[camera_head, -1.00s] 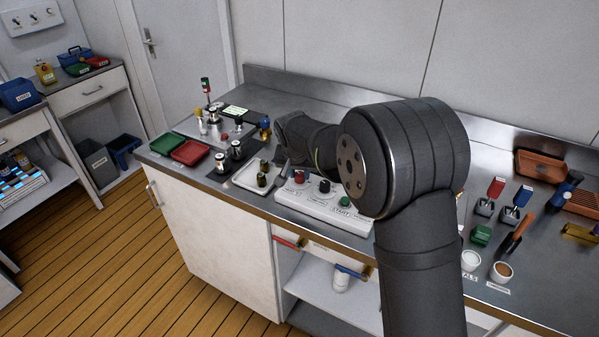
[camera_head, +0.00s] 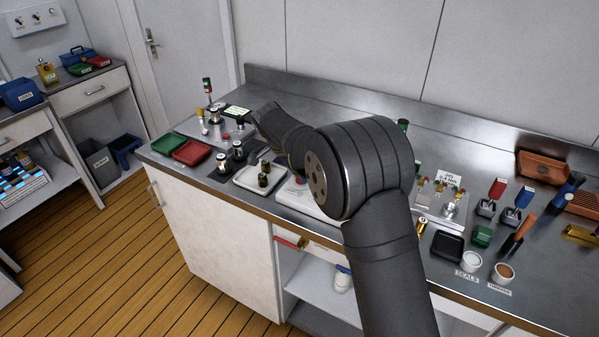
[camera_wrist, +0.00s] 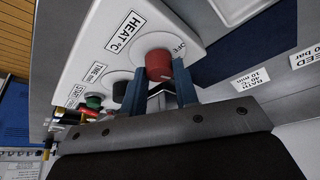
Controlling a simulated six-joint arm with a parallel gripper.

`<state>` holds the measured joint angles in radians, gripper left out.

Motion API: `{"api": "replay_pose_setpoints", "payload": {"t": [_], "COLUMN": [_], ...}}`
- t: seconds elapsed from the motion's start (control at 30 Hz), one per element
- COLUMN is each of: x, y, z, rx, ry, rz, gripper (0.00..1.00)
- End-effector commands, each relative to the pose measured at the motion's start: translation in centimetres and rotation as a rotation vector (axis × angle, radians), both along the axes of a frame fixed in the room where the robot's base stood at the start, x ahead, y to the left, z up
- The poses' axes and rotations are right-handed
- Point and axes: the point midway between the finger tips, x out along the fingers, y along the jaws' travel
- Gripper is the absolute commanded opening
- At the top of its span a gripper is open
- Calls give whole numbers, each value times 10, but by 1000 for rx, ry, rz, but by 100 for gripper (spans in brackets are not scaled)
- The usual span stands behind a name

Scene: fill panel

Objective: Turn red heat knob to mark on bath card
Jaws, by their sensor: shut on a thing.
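The red heat knob (camera_wrist: 158,65) sits on a white panel (camera_wrist: 185,22) beside the "HEAT °C" label (camera_wrist: 125,32) in the wrist view. My gripper (camera_wrist: 160,82) has its two blue-grey fingers on either side of the knob and is shut on it. The letters of "OFF" show partly beside the knob; its pointer I cannot make out. The bath card (camera_wrist: 250,78) reads "BATH 40 °C 10 min" and lies to the right of the panel. In the head view my arm covers most of the panel (camera_head: 312,203), and my fingertips are hidden.
A dark time knob (camera_wrist: 120,92) and a green start button (camera_wrist: 94,101) are near the fingers. In the head view a white tray (camera_head: 243,181) with small bottles stands left of the panel. Another control unit (camera_head: 425,203) stands to its right.

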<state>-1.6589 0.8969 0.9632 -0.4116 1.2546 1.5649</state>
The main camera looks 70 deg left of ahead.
Motion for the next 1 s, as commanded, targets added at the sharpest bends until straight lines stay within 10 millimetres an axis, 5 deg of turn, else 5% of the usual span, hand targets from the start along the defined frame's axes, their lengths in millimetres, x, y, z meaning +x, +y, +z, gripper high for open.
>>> {"api": "replay_pose_setpoints", "payload": {"t": [0.5,1.0], "x": [0,0], "y": [3,4], "z": [1,0], "rx": [2,0], "ry": [0,1], "rz": [-437,-605], "gripper": [5,5]}}
